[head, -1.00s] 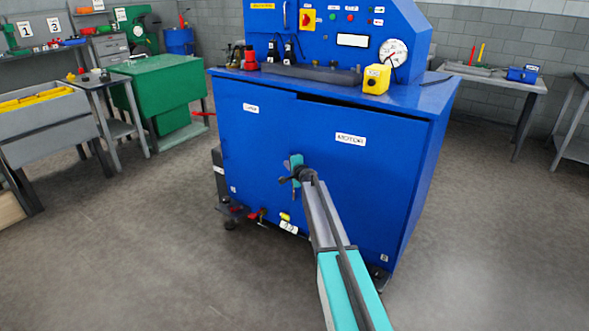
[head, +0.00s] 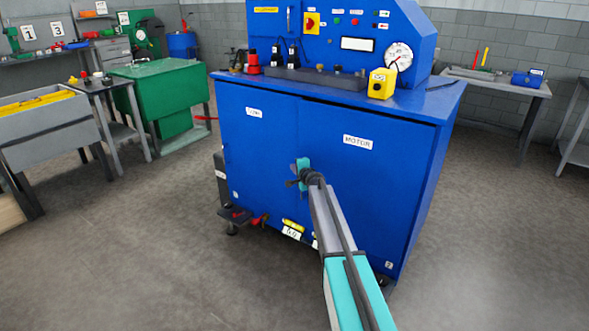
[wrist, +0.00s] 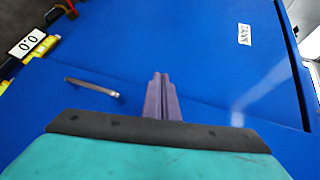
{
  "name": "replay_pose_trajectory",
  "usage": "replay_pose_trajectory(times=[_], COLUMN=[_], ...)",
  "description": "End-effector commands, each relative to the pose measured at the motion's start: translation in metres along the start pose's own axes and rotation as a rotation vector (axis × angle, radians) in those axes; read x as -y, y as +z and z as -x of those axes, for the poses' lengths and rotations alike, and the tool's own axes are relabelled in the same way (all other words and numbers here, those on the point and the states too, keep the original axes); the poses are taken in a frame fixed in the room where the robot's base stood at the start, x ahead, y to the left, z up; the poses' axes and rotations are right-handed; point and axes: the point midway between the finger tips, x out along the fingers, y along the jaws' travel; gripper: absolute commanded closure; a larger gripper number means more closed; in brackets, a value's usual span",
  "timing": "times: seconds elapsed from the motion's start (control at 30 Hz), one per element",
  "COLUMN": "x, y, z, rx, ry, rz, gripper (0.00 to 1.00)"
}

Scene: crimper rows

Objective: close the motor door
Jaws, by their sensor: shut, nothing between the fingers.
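The motor door (head: 370,190) is the blue right-hand panel of the cabinet, with a white MOTOR label (head: 357,142). It looks flush, or nearly flush, with the left door (head: 255,160); a small remaining gap cannot be ruled out. My gripper (head: 303,175) is at the door's left edge, near the seam; my wrist hides much of it. In the wrist view, the shut, empty fingers (wrist: 160,80) point at the blue panels near the seam. A grey bar handle (wrist: 92,87) lies just left of the fingertips. Contact with the door cannot be told.
A yellow box (head: 382,84) and a pressure gauge (head: 399,56) are on the cabinet top and back panel. A green bench (head: 160,90) stands to the left, and a grey table (head: 500,84) to the right. The floor in front is open.

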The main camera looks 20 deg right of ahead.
Motion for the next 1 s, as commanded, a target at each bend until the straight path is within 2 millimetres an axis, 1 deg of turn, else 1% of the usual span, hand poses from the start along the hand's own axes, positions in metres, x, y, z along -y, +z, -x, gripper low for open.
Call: replay_pose_trajectory(times=[0.17, 0.3, 1.0], x=[-0.002, -0.005, 0.004], y=[0.014, 0.029, 0.087], z=[0.009, 0.018, 0.072], rx=[0.001, 0.002, 0.001], ry=[0.000, 0.001, 0.000], rz=[0.000, 0.001, 0.001], gripper=[1.00, 1.00, 1.00])
